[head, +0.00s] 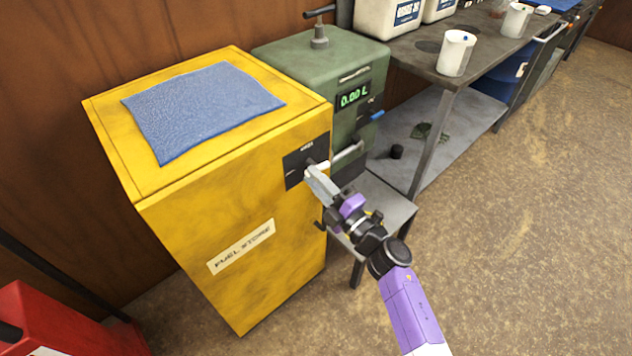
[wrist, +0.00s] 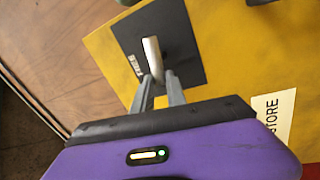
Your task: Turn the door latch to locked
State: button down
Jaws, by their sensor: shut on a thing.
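The door latch (wrist: 152,58) is a pale lever on a dark plate (head: 296,166) at the upper right of the yellow fuel store cabinet's (head: 200,240) front. In the head view the lever is mostly hidden behind my gripper (head: 314,172). In the wrist view my gripper (wrist: 158,80) has its two fingers on either side of the lever's near end, shut on it. The plate shows in the wrist view too, with small lettering that I cannot read. I cannot tell which marking the lever points to. The cabinet door looks closed.
A blue cloth (head: 200,108) lies on the cabinet top. A green dispenser (head: 300,62) reading 0.00 L stands close to the right. A workbench (head: 430,62) holds white jugs and cups (head: 456,53). A red object (head: 60,325) is at lower left. Floor on the right is clear.

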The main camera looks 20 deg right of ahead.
jog(key=shift+f+n+y+b, duration=0.3)
jog(key=shift+n+b, duration=0.2)
jog(key=shift+n, duration=0.7)
jog(key=c, duration=1.3)
grip_release()
jog(key=shift+c, duration=0.2)
jog(key=v, duration=0.7)
jog(key=shift+s+d, duration=0.2)
jog(key=shift+s, duration=0.2)
